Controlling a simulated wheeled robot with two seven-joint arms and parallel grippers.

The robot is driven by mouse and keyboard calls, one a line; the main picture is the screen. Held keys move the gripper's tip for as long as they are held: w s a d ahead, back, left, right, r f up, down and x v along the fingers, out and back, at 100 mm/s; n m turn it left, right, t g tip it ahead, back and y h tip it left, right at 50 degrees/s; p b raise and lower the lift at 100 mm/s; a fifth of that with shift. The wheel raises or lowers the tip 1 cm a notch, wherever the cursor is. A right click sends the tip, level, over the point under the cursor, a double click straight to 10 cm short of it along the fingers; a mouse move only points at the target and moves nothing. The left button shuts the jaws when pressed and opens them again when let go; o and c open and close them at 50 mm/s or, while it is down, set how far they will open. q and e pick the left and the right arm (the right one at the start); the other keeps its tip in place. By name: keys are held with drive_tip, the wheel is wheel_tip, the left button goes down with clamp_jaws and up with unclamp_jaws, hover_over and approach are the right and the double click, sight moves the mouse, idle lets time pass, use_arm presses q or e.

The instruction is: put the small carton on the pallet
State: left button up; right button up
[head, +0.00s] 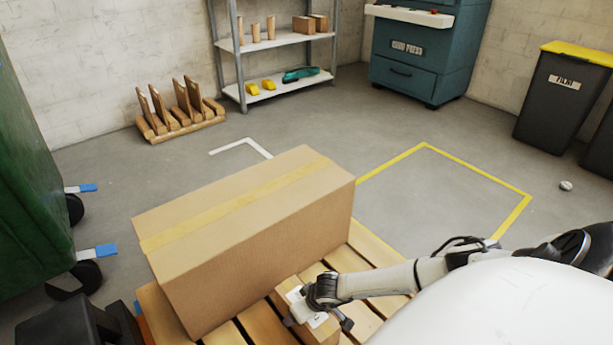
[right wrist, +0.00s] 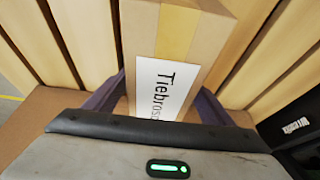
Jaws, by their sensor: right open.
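The small carton (head: 289,288) is a brown box with tape and a white label, standing on the slatted wooden pallet (head: 254,324) just in front of a large carton. In the right wrist view the small carton (right wrist: 187,42) shows its label "Tiebros…", partly cut off by my gripper body. My right gripper (head: 318,304) is over the small carton, its purple fingers open on either side of it. Whether the fingers touch the carton I cannot tell. The pallet slats (right wrist: 75,38) also show around the carton in the right wrist view. My left gripper is out of view.
The large taped carton (head: 262,247) covers much of the pallet. A green wheeled container (head: 28,190) stands at left. Yellow floor lines (head: 477,169) mark a clear area at right. A shelf (head: 275,45), a teal press (head: 425,50) and bins (head: 562,100) stand behind.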

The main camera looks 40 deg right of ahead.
use_arm(q)
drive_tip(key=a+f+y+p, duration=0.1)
drive_tip(key=p, duration=0.1)
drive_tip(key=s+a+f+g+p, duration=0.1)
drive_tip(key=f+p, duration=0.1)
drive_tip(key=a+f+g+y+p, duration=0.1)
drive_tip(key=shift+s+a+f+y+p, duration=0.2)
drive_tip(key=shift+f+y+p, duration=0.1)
drive_tip(key=shift+p, duration=0.1)
use_arm(e)
drive_tip(key=v, duration=1.2)
